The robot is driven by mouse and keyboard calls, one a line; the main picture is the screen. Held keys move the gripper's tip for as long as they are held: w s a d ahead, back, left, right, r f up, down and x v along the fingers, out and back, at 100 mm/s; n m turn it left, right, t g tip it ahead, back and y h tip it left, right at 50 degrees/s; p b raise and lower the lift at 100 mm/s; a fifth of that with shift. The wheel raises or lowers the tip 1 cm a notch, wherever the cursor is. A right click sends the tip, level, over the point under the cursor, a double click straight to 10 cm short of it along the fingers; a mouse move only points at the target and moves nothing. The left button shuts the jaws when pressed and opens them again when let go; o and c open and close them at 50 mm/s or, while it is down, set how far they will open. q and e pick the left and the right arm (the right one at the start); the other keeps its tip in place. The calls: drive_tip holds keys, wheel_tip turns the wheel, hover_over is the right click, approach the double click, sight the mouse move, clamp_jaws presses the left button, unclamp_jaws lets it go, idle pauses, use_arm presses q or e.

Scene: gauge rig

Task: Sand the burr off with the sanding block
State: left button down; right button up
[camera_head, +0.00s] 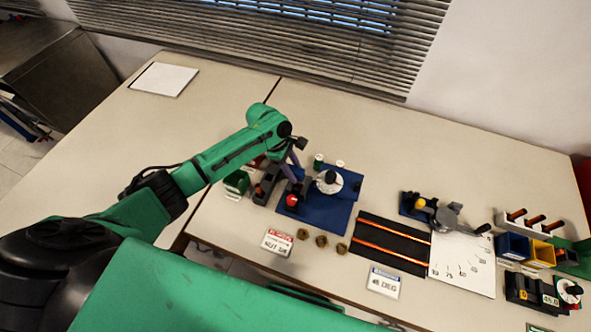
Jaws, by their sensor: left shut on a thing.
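My left gripper (294,170) points down over the blue mat (325,215), beside a round pale disc with a dark top (328,182). It is shut on a small dark thing, probably the sanding block, mostly hidden by the fingers. A dark fixture with a red knob (292,200) stands just below the gripper in the picture. I cannot tell whether the held thing touches the fixture. The burr is too small to make out. My right gripper is not in view.
A dark tray (265,190) and green bin (237,183) stand left of the mat. Several brown pieces (321,241) lie in front. A black mat with orange strips (392,243), an angle sheet (462,268) and coloured bins (541,253) lie right.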

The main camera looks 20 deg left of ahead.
sight(302, 174)
use_arm(q)
drive_tip(key=shift+s+d+p, duration=0.2)
drive_tip(key=shift+d+p, duration=0.35)
drive_tip(key=shift+d, duration=0.15)
drive_tip(key=shift+d+f+p, duration=0.15)
drive_tip(key=shift+d+p, duration=0.15)
drive_tip(key=shift+d, duration=0.6)
drive_tip(key=shift+s, duration=0.1)
drive_tip(key=shift+a+p, duration=0.4)
drive_tip(key=shift+a, duration=1.35)
drive_tip(key=shift+d, duration=0.15)
